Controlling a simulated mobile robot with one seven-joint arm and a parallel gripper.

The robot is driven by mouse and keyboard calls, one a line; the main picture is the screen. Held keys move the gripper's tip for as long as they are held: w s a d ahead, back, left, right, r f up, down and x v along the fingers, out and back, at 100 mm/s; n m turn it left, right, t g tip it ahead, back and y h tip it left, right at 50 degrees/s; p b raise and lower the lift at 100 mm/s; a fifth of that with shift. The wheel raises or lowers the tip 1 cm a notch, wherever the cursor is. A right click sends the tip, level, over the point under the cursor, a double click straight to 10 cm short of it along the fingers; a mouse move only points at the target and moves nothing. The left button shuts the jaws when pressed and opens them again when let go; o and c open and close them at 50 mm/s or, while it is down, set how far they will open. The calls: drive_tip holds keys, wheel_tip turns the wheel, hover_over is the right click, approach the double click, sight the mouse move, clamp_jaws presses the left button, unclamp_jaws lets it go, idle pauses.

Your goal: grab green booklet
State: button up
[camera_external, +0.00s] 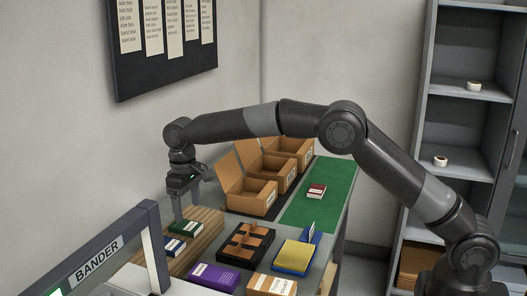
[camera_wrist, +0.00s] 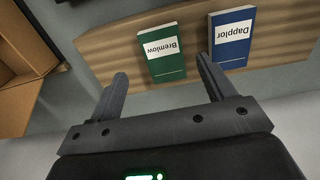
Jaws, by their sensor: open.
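The green booklet (camera_wrist: 162,58), labelled "Bremlow", lies on a wooden board in the wrist view. My gripper (camera_wrist: 160,80) is open and empty. In the wrist view its fingers spread to either side of the green booklet's lower end, and the right finger points at the gap between the booklets.
The wooden board (camera_external: 207,220) rests on the table. Open cardboard boxes (camera_external: 262,198) stand behind, beside a green mat (camera_external: 330,185) with a red booklet (camera_external: 316,191). A dark divided tray (camera_external: 243,243), a purple box (camera_external: 214,276) and the BANDER frame (camera_external: 100,258) stand nearby.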

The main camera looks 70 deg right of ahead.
sight(189, 226)
drive_tip(key=f, duration=0.5)
drive_tip(key=shift+s+a+f, duration=0.15)
drive_tip(key=shift+a, duration=0.05)
drive_tip(key=c, duration=1.1)
